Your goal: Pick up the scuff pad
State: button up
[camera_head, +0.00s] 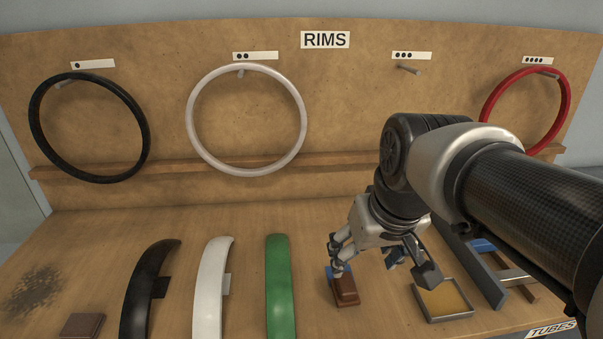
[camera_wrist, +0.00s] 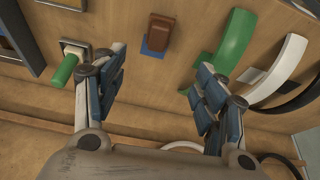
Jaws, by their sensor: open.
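A flat, dark reddish-brown square pad (camera_head: 82,325), which looks like the scuff pad, lies at the lower left of the bench in the head view, partly cut by the frame's edge. A thicker brown block (camera_head: 345,292) sits on a blue piece in front of my gripper; it also shows in the wrist view (camera_wrist: 159,32), near top centre. I cannot tell for certain which is the scuff pad. My gripper (camera_head: 368,260) is open and empty above the bench, beside the brown block and well right of the square pad. Its spread fingers show in the wrist view (camera_wrist: 160,72).
Black (camera_head: 150,290), white (camera_head: 211,290) and green (camera_head: 279,290) fenders lie between the square pad and the block. A shallow tray (camera_head: 468,315) lies right of the block. A green cylinder (camera_wrist: 65,69) shows in the wrist view. Rims hang on the back board (camera_head: 345,100).

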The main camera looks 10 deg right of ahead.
jog(key=b, duration=0.1)
send_over(346, 282)
jog(key=s, duration=0.3)
jog(key=f, duration=0.9)
jog(key=shift+w+f, duration=0.2)
jog(key=shift+f, duration=0.2)
jog(key=shift+b+x, duration=0.4)
jog(key=shift+x, duration=2.7)
jog(key=shift+w+r, duration=0.1)
jog(key=shift+d, duration=0.1)
jog(key=c, duration=1.2)
jog(key=shift+o, duration=0.2)
jog(key=shift+r, duration=0.1)
notch_tip(346, 282, up, 20)
jog(key=p, duration=0.2)
jog(key=shift+p, duration=0.35)
